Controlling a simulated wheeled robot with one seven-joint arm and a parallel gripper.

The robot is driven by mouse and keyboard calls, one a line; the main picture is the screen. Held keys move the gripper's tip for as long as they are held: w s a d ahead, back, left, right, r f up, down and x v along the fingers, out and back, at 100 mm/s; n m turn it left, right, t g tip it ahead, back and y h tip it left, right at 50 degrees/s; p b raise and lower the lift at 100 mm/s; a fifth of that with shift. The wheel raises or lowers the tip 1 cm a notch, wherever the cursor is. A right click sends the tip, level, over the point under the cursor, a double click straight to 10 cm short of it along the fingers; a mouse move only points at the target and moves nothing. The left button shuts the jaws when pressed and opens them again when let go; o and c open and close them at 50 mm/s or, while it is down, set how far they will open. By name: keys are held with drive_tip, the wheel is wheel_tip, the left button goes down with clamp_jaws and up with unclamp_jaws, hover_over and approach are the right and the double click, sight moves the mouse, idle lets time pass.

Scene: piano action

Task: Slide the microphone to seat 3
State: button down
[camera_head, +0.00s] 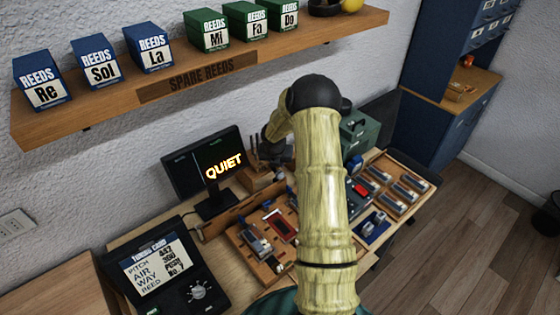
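My arm rises through the middle of the head view and bends away at a black joint. Only a small dark part of its end shows behind the bend, near the dark tools left of the arm; my gripper's fingers cannot be made out. I cannot pick out the microphone for certain. A wooden board (243,243) on the bench carries a grey metal device (254,240) and a red-framed dark piece (283,226). I cannot read any seat number, so seat 3 cannot be told. My arm hides the middle of the bench.
A monitor (206,167) reading "QUIET" stands behind the board. A tuning card display (155,265) is at the lower left. A wooden tray (421,184) of several grey pieces lies on the right. A shelf (200,80) with reed boxes hangs above. A green case (361,133) stands behind.

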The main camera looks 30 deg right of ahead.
drive_tip(key=shift+d, duration=0.25)
drive_tip(key=c, duration=1.3)
unclamp_jaws()
drive_tip(key=shift+d, duration=0.15)
drive_tip(key=shift+o, duration=0.2)
drive_tip(key=shift+a, duration=0.2)
drive_tip(key=b+v, duration=0.1)
drive_tip(key=v, duration=1.6)
drive_tip(key=shift+r+b, duration=0.2)
drive_tip(key=shift+b, duration=0.1)
